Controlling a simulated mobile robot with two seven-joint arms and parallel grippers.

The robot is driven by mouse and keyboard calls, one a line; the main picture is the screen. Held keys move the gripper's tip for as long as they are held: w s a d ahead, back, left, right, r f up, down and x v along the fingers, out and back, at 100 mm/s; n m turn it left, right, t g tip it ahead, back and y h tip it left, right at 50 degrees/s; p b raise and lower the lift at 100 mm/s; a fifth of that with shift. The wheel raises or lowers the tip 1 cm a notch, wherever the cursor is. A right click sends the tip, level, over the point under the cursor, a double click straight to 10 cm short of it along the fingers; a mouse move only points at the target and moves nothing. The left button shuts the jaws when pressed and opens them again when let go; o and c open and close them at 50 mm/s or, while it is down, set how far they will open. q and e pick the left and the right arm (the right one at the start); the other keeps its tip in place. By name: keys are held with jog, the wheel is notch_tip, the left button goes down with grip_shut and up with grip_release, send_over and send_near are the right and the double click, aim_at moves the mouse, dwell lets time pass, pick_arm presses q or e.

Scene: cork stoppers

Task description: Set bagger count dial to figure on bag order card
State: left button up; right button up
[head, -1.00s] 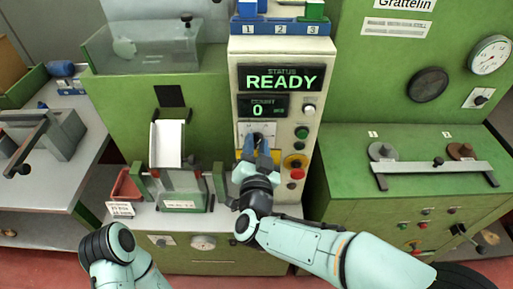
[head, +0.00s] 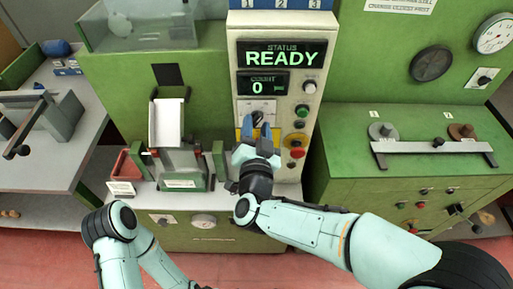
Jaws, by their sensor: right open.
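The bagger's control panel (head: 306,95) is a pale upright box. Its status screen (head: 281,59) reads READY and its count screen (head: 262,86) reads 0. The count dial (head: 257,117) is a dark knob on a white plate below the count screen. My right gripper (head: 257,129) is open, its blue fingers just below and in front of the dial; I cannot tell whether they touch it. A small white card (head: 121,188), likely the bag order card, is at the front of the red bin at left; its print is too small to read. My left gripper is out of view.
Beside the dial are a silver knob (head: 309,87), a green button (head: 299,124) and a red button (head: 297,154). A white chute (head: 167,122) stands left of the panel. A green bench with a metal bar (head: 434,146) stands to the right.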

jog(key=s, duration=1.2)
jog(key=shift+w, duration=0.1)
jog(key=w+d+f+n+g+p, duration=0.1)
jog(key=d+f+g+p, duration=0.15)
jog(key=f, duration=0.65)
jog(key=w+d+f+n+g+y+p, duration=0.1)
jog(key=f+n+g+p, duration=0.15)
jog(key=f, duration=0.55)
jog(key=w+d+f+g+p, duration=0.1)
jog(key=d+f+g+p, duration=0.15)
jog(key=f, duration=0.65)
jog(key=s+d+f+g+p, duration=0.1)
jog(key=s+d+f+g, duration=0.35)
jog(key=s+f, duration=0.35)
jog(key=s+d+f+g+y+p, duration=0.1)
jog(key=s+f+g, duration=0.2)
jog(key=s, duration=0.4)
jog(key=s+f+m+g+y+p, duration=0.1)
jog(key=s+f+g+p, duration=0.1)
jog(key=s+f+g, duration=0.2)
jog(key=s, duration=0.3)
jog(key=shift+d+y, duration=0.4)
jog(key=shift+m, duration=0.25)
